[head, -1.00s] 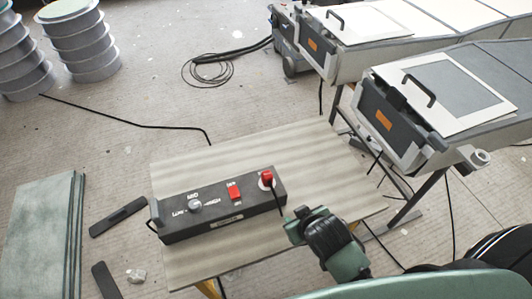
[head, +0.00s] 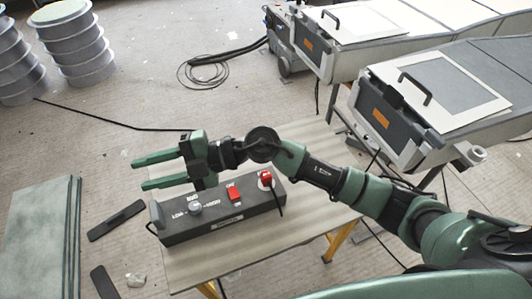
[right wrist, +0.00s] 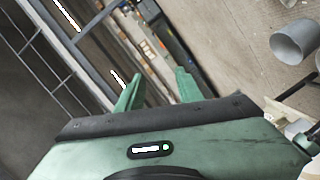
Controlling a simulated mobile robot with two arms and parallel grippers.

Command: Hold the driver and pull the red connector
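The driver (head: 215,226) is a dark grey box with a handle at each end. It lies on the wooden table with a knob, a red switch (head: 234,195) and white lettering on top. The red connector (head: 265,177) is plugged into its right end, with a black cable running from it. My right gripper (head: 140,174) is open and empty, its green fingers pointing left above the driver's back left part. The fingers are also apart in the right wrist view (right wrist: 158,88), with nothing between them. My left gripper is not in view.
The table (head: 310,150) has bare room behind and right of the driver. White-topped machines (head: 440,95) stand at the back right. A cable coil (head: 208,72) and dark flat strips (head: 116,220) lie on the floor. Ribbed cylinders (head: 75,45) and green panels (head: 40,235) stand left.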

